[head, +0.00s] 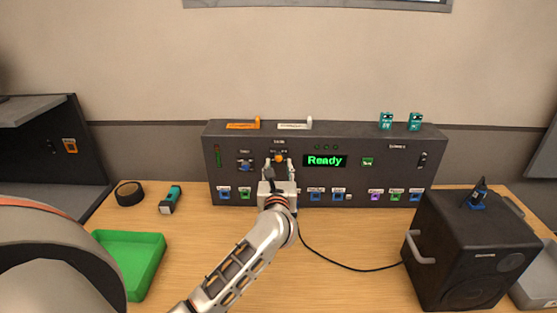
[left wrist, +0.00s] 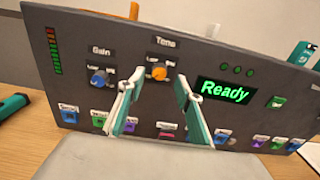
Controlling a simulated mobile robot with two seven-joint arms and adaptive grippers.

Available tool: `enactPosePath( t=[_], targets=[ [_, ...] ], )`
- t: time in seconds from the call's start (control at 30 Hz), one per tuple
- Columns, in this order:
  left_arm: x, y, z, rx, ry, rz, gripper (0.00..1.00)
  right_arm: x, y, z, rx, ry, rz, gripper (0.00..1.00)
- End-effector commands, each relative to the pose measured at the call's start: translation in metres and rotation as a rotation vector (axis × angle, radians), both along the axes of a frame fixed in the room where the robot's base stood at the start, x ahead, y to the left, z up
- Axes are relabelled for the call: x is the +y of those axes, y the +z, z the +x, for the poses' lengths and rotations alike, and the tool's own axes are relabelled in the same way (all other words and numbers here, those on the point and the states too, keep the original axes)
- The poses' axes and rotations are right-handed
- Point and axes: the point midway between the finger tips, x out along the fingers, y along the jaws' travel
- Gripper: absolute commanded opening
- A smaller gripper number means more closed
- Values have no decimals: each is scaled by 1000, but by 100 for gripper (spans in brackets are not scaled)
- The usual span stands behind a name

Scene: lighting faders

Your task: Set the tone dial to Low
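The tone dial is an orange knob (head: 279,158) under the "Tone" label on the front of the dark control panel (head: 330,190). In the left wrist view the tone dial (left wrist: 158,73) shows between and beyond my fingertips. Its small position marks are too blurred to read, so its setting cannot be told. My left gripper (head: 277,168) is in front of the panel at the dial, with its fingers apart in the left wrist view (left wrist: 157,84). It looks empty; contact with the knob cannot be made out. My right gripper is not in view.
A blue gain dial (left wrist: 98,79) sits left of the tone dial. The green "Ready" display (head: 325,161) is to the right. Coloured buttons line the panel's lower edge. A black speaker (head: 465,255) stands at right, a green tray (head: 130,262) at left. A cable crosses the table.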

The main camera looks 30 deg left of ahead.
Motion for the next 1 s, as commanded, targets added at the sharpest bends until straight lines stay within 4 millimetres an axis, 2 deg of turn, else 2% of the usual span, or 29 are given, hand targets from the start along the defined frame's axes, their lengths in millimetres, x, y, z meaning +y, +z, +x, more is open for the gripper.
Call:
enactPosePath(
  t=[0.1,0.23,0.57,0.6,0.7,0.73,1.0],
  targets=[
    [9,2,14,-1,1,3,35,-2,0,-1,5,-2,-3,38],
    [15,1,24,0,1,1,35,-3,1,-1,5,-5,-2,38],
    [17,0,27,0,0,2,35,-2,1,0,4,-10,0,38],
    [17,0,27,0,0,2,30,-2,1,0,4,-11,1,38],
    [17,0,27,0,0,2,4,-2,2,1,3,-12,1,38],
    [17,0,27,0,0,2,0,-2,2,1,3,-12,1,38],
    [17,0,27,5,0,10,0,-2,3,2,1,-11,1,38]
  ],
)
